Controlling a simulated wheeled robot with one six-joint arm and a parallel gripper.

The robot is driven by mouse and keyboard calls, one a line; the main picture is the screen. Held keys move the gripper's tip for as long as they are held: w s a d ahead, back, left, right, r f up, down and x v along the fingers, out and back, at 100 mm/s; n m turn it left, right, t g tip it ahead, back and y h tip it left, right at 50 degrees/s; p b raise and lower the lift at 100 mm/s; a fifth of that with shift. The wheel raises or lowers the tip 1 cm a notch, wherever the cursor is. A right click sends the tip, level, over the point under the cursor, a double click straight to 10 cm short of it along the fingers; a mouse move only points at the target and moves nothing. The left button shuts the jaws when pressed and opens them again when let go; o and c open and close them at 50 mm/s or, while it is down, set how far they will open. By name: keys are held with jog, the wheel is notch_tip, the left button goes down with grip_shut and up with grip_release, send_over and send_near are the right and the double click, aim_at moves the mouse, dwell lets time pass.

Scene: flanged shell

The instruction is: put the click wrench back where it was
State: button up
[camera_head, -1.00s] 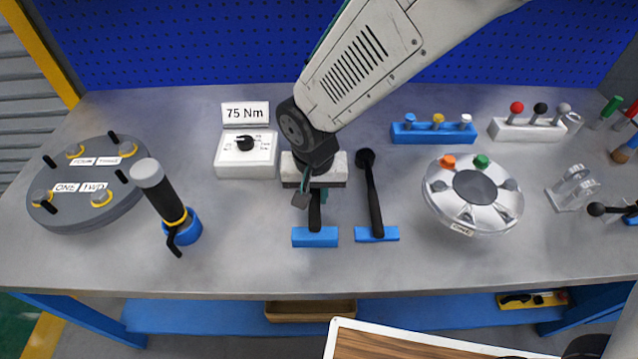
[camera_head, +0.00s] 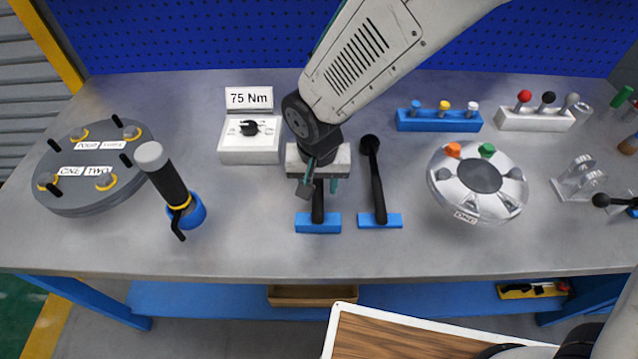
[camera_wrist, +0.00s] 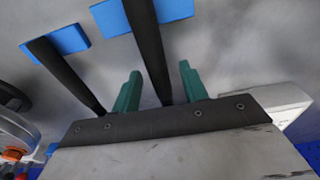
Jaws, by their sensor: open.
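I cannot tell from markings which is the click wrench. My gripper (camera_head: 320,187) is open over the left wrench. In the wrist view, that wrench's handle (camera_wrist: 146,45) runs between the two teal fingers (camera_wrist: 158,92), with gaps on both sides; the height between them is unclear.
A white box with a black knob (camera_head: 249,140) and a 75 Nm sign (camera_head: 249,98) stand behind left. A black cylinder tool in a blue ring (camera_head: 187,213) is at left. A silver flanged shell (camera_head: 465,205) is at right. Bare table lies in front of the blocks.

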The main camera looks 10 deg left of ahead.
notch_tip(320, 180, up, 12)
jog(key=s, duration=0.1)
jog(key=shift+d+f, duration=0.15)
jog(key=shift+f, duration=0.05)
jog(key=d+r+m, duration=0.1)
jog(key=d+r, duration=0.4)
jog(key=d, duration=0.6)
jog(key=d+r+m, duration=0.1)
jog(key=d+r, duration=0.3)
jog(key=d, duration=0.7)
jog(key=s+d+r, duration=0.1)
jog(key=s+d, duration=1)
jog(key=d, duration=0.3)
jog(key=shift+s+d+r+m, duration=0.2)
jog(key=shift+s+r+m, duration=0.1)
jog(key=shift+r, duration=0.05)
